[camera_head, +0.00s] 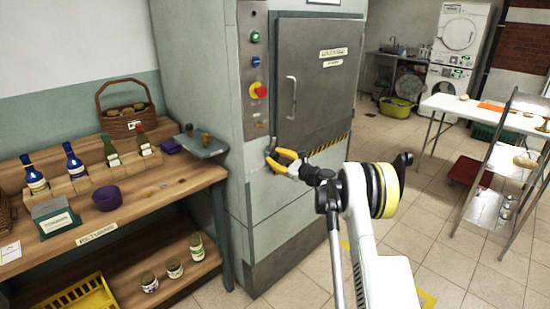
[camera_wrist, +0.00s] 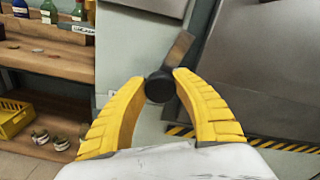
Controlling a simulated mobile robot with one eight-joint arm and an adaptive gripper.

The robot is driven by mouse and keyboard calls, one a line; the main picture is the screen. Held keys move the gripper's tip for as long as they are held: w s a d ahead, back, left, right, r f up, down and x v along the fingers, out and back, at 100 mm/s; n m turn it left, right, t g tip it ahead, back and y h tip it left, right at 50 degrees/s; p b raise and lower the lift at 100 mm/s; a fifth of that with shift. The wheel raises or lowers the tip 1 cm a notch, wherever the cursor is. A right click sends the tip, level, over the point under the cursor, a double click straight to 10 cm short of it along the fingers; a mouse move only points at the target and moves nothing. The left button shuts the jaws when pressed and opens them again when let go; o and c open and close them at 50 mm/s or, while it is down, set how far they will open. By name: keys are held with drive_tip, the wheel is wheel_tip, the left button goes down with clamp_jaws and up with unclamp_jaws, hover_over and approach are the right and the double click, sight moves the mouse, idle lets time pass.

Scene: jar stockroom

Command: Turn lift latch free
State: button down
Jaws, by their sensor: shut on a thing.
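The lift latch is a short grey bar with a dark round knob (camera_wrist: 159,87), on the green-grey cabinet below the control panel. In the wrist view its flat grey bar (camera_wrist: 178,50) tilts up to the right from the knob. My gripper (camera_wrist: 160,90) has yellow fingers shut on the knob, one finger on each side. In the head view my gripper (camera_head: 276,160) is at the cabinet front, just left of the grey lift door (camera_head: 312,85), and its fingers hide most of the latch.
The control panel (camera_head: 255,70) with a red stop button (camera_head: 259,90) is above the latch. A wooden shelf (camera_head: 130,205) with bottles and jars stands at left. A folding ladder (camera_head: 505,175) and white table (camera_head: 475,112) are at right. Tiled floor between is clear.

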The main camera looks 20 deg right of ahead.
drive_tip(key=shift+r+n, duration=0.1)
drive_tip(key=shift+n, duration=1.4)
drive_tip(key=c, duration=1)
unclamp_jaws()
drive_tip(key=shift+a, duration=0.1)
drive_tip(key=shift+o, duration=0.2)
drive_tip(key=v, duration=1.2)
